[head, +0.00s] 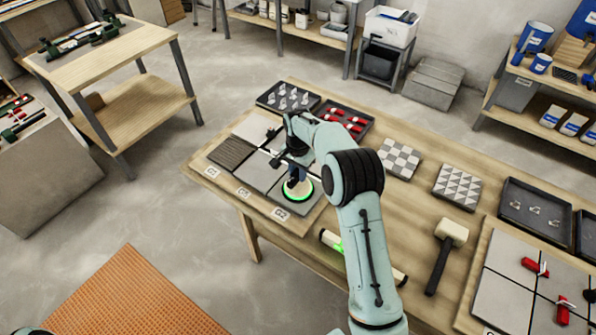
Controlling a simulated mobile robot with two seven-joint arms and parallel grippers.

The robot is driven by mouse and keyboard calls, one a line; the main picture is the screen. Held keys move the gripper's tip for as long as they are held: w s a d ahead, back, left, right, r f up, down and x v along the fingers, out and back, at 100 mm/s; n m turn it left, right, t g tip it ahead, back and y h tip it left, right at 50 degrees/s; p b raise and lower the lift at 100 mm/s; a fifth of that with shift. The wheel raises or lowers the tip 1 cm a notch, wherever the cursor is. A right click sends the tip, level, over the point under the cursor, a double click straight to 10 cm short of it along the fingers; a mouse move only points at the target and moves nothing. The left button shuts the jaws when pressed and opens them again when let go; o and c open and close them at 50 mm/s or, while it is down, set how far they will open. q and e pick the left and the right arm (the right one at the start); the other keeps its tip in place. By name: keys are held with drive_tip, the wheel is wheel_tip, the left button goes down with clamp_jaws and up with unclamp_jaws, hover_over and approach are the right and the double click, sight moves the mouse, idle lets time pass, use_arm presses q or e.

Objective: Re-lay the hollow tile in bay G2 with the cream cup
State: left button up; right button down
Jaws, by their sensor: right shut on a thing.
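My right gripper (296,172) is over the tile panel at the near left of the workbench, above the label G2 (281,212). It is shut on the dark upper part of the cream cup (297,190), a round pale disc with a bright green ring around it. The cup is over the grey tile in bay G2 (277,196), which shows around it. I cannot tell whether the cup touches the tile. My forearm hides part of the panel. My left gripper is not in view.
Trays of grey clips (288,98) and red pieces (343,119) stand behind the panel. A cream bar with a green patch (331,241) lies at the front edge, partly behind my arm. A mallet (446,250) and patterned tiles (458,186) lie to the right.

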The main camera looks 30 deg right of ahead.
drive_tip(key=c, duration=0.8)
unclamp_jaws()
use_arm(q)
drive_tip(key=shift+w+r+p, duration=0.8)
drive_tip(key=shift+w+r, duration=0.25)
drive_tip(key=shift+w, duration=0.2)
use_arm(e)
wheel_tip(320, 180, up, 13)
drive_tip(key=shift+r, duration=0.2)
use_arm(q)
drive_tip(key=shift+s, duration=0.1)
